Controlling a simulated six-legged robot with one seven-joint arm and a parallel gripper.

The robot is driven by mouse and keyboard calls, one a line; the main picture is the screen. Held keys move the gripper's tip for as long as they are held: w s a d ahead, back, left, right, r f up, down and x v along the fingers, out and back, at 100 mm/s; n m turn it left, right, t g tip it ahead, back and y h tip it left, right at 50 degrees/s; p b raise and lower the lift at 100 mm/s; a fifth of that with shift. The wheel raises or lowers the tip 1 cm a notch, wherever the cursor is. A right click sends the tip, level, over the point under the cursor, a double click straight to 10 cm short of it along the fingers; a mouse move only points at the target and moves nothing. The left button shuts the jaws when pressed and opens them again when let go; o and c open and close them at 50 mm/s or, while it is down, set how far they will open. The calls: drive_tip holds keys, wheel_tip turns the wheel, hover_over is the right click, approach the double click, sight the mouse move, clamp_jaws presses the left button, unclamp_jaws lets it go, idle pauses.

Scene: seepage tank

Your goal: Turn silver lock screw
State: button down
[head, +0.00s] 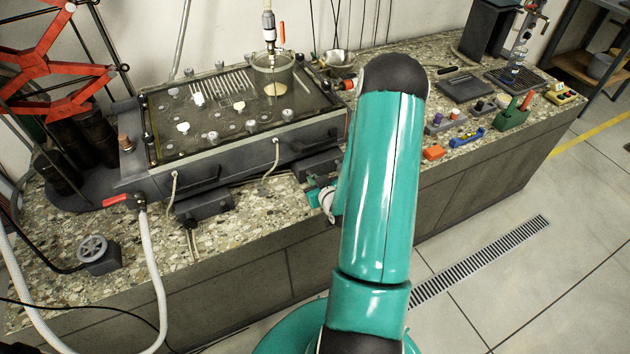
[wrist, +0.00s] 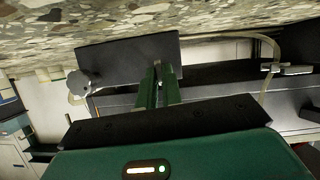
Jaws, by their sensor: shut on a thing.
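My gripper (wrist: 158,70) shows in the wrist view as two narrow green fingers, close together. Their tips reach the lower edge of a dark flat block (wrist: 125,52). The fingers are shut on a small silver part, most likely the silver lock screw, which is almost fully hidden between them. How far the screw is turned cannot be told.
In the wrist view a grey lobed knob (wrist: 79,84) stands beside the block, left of the fingers, and a pale hose (wrist: 272,50) hangs at right. The speckled counter (head: 255,225) is close.

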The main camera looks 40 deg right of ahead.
drive_tip(key=shift+d+r, duration=0.1)
idle(0.3)
drive_tip(key=c, duration=1.6)
unclamp_jaws()
drive_tip(key=shift+o, duration=0.2)
